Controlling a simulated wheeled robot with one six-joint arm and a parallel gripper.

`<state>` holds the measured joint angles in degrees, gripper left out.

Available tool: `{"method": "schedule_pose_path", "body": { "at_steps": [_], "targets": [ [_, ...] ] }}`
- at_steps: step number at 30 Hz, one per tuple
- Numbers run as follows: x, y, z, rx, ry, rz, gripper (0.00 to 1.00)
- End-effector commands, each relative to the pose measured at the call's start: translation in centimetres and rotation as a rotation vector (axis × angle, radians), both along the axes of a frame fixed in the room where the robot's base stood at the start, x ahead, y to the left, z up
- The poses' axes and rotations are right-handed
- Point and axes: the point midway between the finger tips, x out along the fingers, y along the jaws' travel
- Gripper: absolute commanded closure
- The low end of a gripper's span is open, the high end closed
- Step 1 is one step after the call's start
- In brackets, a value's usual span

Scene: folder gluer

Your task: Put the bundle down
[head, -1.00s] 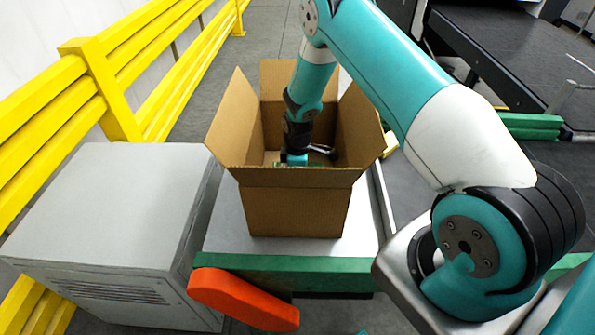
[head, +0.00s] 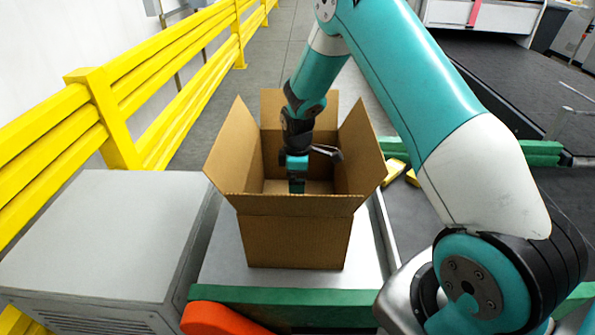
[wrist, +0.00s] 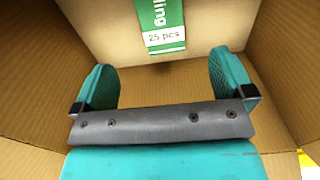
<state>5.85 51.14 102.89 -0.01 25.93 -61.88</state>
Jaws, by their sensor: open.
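An open cardboard box (head: 295,235) stands upright with its flaps spread. My gripper (head: 297,186) points down inside it, between its walls. In the wrist view my gripper (wrist: 163,62) is open, its two teal fingers wide apart with nothing between them. The bundle (wrist: 100,25) shows beyond the fingertips as a pale, flat surface inside the box. It has a green and white band (wrist: 163,30) reading "25 pcs". It looks apart from the fingers. In the head view the box's front wall and my gripper hide the bundle.
The box stands on a grey metal table (head: 225,255) with a green front edge (head: 290,296). A grey cabinet (head: 105,235) is at left, beside a yellow guard rail (head: 110,120). Small yellow pieces (head: 394,171) lie right of the box. A dark conveyor (head: 510,90) is behind at right.

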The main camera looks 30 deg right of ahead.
Motion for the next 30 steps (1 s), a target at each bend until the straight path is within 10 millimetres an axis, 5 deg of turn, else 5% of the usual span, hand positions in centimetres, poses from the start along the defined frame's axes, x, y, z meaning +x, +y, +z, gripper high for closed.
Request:
{"method": "schedule_pose_path", "body": {
  "at_steps": [11, 16, 24, 30],
  "targets": [
    [-0.2, 0.5, 5.1, 0.006, -0.005, -0.006, 0.00],
    [-2.9, 5.4, 11.0, 0.072, -0.035, -0.069, 0.00],
    [-15.6, 15.3, 21.4, 0.249, -0.021, -0.231, 0.00],
    [-25.3, 18.6, 24.5, 0.334, 0.033, -0.317, 0.00]
  ]
}}
